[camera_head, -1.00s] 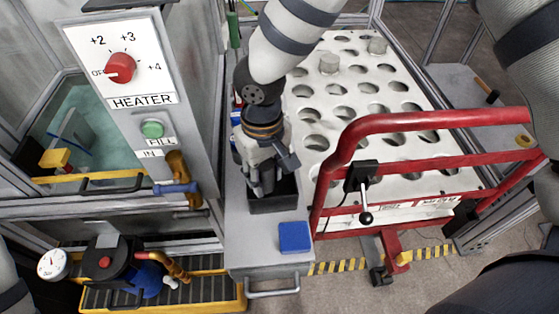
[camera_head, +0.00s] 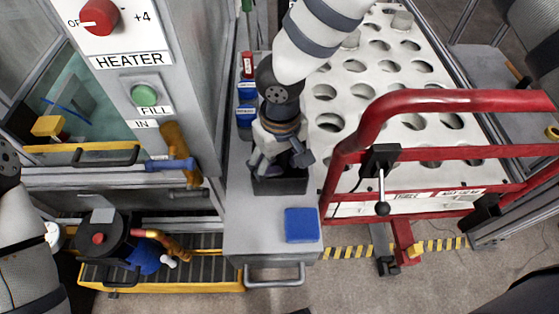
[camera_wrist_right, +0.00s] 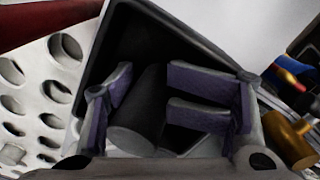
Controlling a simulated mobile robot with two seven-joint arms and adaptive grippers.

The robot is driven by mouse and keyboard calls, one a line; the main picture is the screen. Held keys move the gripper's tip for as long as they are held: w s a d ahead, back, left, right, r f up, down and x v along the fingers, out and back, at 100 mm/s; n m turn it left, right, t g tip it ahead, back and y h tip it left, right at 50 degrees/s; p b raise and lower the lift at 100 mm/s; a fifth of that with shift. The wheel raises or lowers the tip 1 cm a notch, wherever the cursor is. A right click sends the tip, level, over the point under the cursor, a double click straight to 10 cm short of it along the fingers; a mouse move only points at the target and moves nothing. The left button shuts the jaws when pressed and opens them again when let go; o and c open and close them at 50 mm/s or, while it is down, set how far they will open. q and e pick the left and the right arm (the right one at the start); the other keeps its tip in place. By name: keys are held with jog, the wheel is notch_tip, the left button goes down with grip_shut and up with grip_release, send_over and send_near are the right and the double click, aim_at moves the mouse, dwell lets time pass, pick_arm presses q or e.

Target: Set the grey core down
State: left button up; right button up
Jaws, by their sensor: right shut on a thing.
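My right gripper (camera_head: 275,170) points down into a small black bin (camera_head: 283,187) on the grey bench. It is shut on the grey core (camera_wrist_right: 140,122), a dark grey cylinder that lies tilted between its purple-padded fingers (camera_wrist_right: 168,110) in the right wrist view. The core is within the bin's outline (camera_wrist_right: 112,45); whether it touches the floor of the bin I cannot tell. In the head view the gripper hides the core.
A blue block (camera_head: 301,225) lies on the bench in front of the bin. A red rail (camera_head: 440,101) and a white perforated rack (camera_head: 375,75) stand to the right. The heater panel (camera_head: 125,62) stands to the left. Blue containers (camera_head: 246,105) are behind the gripper.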

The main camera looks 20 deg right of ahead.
pick_arm(q)
jog(key=shift+w+r+t+p, duration=0.4)
jog(key=shift+w+r+p, duration=0.5)
jog(key=shift+w+r, duration=0.2)
pick_arm(e)
notch_tip(320, 180, up, 12)
jog(key=shift+r, duration=0.2)
